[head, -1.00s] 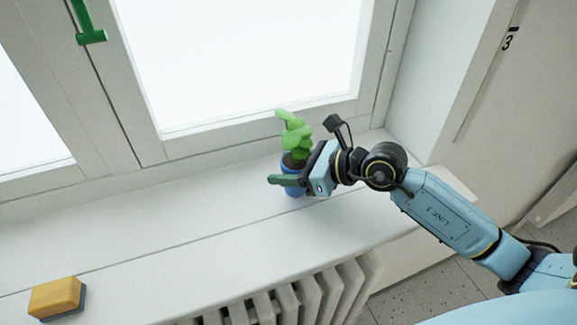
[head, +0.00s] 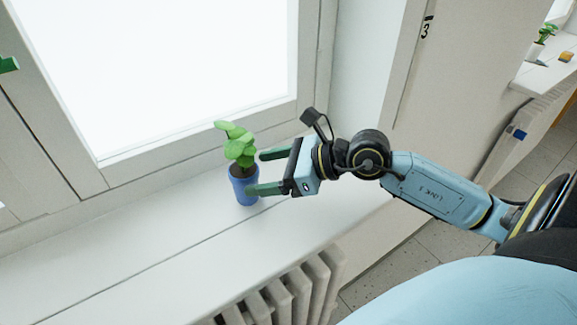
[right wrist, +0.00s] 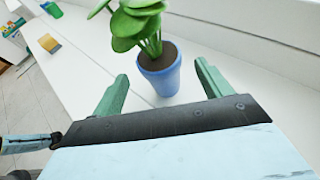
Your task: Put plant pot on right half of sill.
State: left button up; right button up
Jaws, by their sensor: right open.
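The plant pot (head: 243,190) is blue, with dark soil and a green leafy plant. It stands upright on the white sill (head: 150,245), toward the sill's right end and below the window. My right gripper (head: 259,172) is open just right of the pot, its green fingers pointing at it. The lower finger's tip overlaps the pot's right edge in the head view. In the right wrist view the pot (right wrist: 160,80) stands beyond and between the two finger tips, with nothing gripped. My left gripper does not show in the head view.
A radiator (head: 285,295) is under the sill's front edge. The window frame (head: 200,145) rises behind the pot. In the right wrist view a yellow sponge (right wrist: 50,43) and a green object (right wrist: 52,10) lie farther along the sill, with bare sill between.

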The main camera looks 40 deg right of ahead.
jog(key=shift+v, duration=2.65)
